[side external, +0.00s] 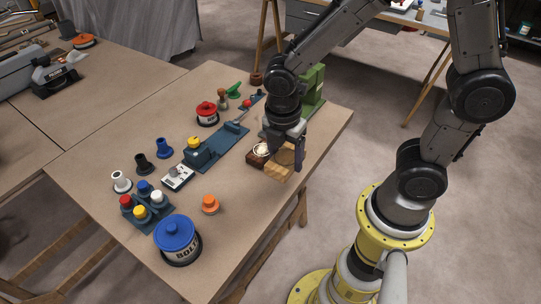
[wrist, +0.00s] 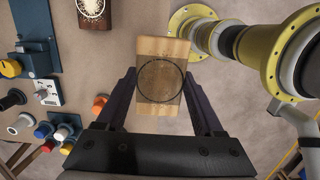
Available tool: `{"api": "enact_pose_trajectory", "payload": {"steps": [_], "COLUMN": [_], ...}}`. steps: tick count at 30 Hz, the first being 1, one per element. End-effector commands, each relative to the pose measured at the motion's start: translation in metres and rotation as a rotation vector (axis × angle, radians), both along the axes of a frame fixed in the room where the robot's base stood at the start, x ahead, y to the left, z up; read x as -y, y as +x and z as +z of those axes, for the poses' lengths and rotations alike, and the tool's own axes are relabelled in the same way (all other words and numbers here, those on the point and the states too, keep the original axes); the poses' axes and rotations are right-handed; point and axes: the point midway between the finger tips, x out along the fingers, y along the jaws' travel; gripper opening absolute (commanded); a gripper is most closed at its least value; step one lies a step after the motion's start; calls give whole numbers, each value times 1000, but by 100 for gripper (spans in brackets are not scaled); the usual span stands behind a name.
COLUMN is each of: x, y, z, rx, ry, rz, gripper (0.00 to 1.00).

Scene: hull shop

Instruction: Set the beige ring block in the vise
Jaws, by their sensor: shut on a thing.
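The beige ring block (wrist: 160,50) is a pale wooden block with a dark ring on its face. My gripper (wrist: 159,78) is shut on it, a finger on each side. In the side view the block (side external: 284,166) shows below my gripper (side external: 285,147), near the table's right edge. I cannot tell whether it is clear of the tabletop. A blue tool with a long flat base (side external: 228,138) and a raised body lies left of the block; it looks like the vise. Part of this blue tool (wrist: 35,35) shows at the left in the wrist view.
A dark brown block with a pale round pattern (side external: 257,157) is close beside the held block. A green block (side external: 314,85) stands behind my gripper. A red-lidded tin (side external: 207,113), a blue-lidded tin (side external: 177,237), an orange knob (side external: 210,204) and a knob tray (side external: 158,217) occupy the table.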

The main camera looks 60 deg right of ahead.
Motion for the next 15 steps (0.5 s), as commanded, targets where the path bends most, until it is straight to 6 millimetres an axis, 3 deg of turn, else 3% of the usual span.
{"api": "enact_pose_trajectory", "payload": {"steps": [2, 5, 8, 15], "x": [1, -1, -6, -10], "y": [-5, 4, 28, 116], "z": [3, 11, 22, 38], "rx": [2, 4, 4, 1], "ry": [1, 1, 1, 0], "rz": [16, 47, 76, 110], "gripper": [9, 9, 9, 9]}}
